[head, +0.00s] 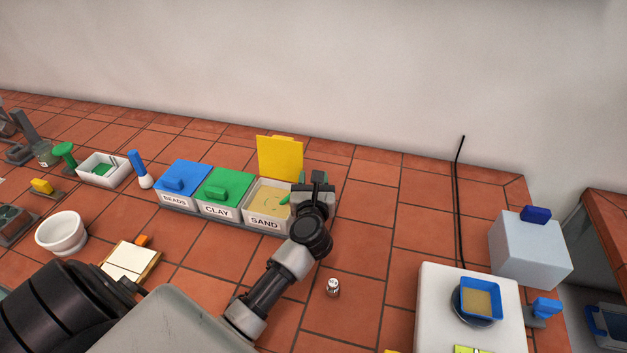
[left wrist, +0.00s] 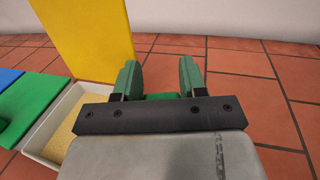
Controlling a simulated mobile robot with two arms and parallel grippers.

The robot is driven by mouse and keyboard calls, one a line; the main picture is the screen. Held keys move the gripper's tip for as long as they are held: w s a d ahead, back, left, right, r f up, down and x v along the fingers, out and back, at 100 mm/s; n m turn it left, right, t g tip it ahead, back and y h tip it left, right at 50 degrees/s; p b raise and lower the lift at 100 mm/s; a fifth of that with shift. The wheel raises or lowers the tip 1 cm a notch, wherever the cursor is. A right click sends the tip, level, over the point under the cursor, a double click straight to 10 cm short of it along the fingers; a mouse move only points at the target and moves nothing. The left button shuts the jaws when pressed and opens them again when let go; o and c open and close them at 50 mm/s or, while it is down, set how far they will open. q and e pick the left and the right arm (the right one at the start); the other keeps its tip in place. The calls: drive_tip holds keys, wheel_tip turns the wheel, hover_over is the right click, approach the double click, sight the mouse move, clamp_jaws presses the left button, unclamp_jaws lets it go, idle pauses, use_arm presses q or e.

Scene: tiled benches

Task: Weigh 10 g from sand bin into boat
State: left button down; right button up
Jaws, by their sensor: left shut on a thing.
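The sand bin (head: 252,212) has a SAND label, and its yellow lid (head: 280,157) stands up open. Pale sand shows inside. My left gripper (head: 300,187) is at the bin's right end, shut on a green tool that looks like a scoop. A green part (left wrist: 160,96) shows between its fingers in the left wrist view; the tool's far end is hidden. The blue boat (head: 466,284) sits on the round pan of the white balance (head: 437,300), with sand-coloured material in it. The balance's yellow-green display (head: 474,350) is cut off and unreadable. My right gripper is out of view.
Closed clay (head: 224,187) and beads (head: 183,176) bins stand left of the sand bin. A small metal weight (head: 333,287) stands on the tiles. A grey box (head: 530,250) with a blue knob is behind the balance. Tiles between bin and balance are mostly clear.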

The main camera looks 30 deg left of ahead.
use_arm(q)
wheel_tip(320, 180, up, 4)
drive_tip(key=p, duration=0.4)
drive_tip(key=shift+r, duration=0.25)
drive_tip(key=shift+s+a+r+n, duration=0.35)
drive_tip(key=shift+r+n, duration=0.25)
drive_tip(key=shift+n, duration=0.1)
drive_tip(key=shift+w, duration=0.1)
drive_tip(key=shift+w+d+f+m, duration=0.25)
drive_tip(key=shift+d+f+m, duration=0.15)
drive_tip(key=shift+f+m, duration=0.25)
drive_tip(key=shift+r+p, duration=0.15)
drive_tip(key=shift+p, duration=0.15)
